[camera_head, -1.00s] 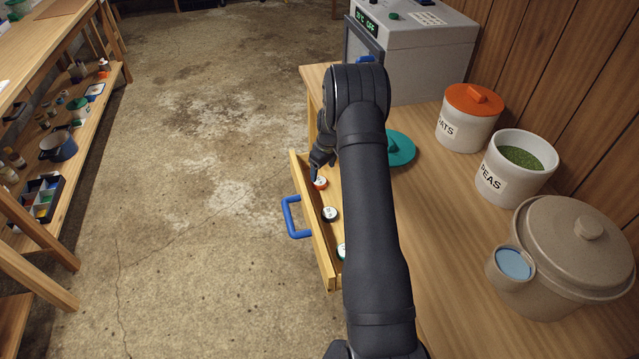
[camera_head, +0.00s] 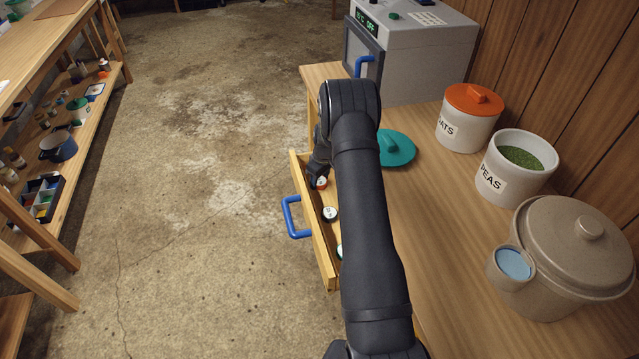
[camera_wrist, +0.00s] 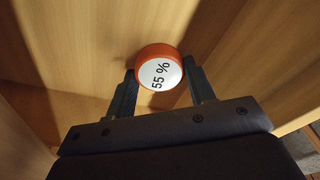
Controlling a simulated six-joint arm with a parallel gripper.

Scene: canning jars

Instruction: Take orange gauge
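The orange gauge (camera_head: 321,182) lies in the open drawer (camera_head: 322,256), at its far end. In the wrist view the gauge (camera_wrist: 159,75) has an orange rim and a white face reading "55 %". My gripper (camera_wrist: 159,80) is open, with one finger on each side of the gauge. The fingertips are close to its rim; I cannot tell whether they touch it. In the head view my gripper (camera_head: 313,178) reaches down into the drawer beside the gauge and is partly hidden by the arm.
The drawer has a blue handle (camera_head: 291,217). A teal lid (camera_head: 397,149), canisters and a beige pot (camera_head: 575,250) stand on the counter.

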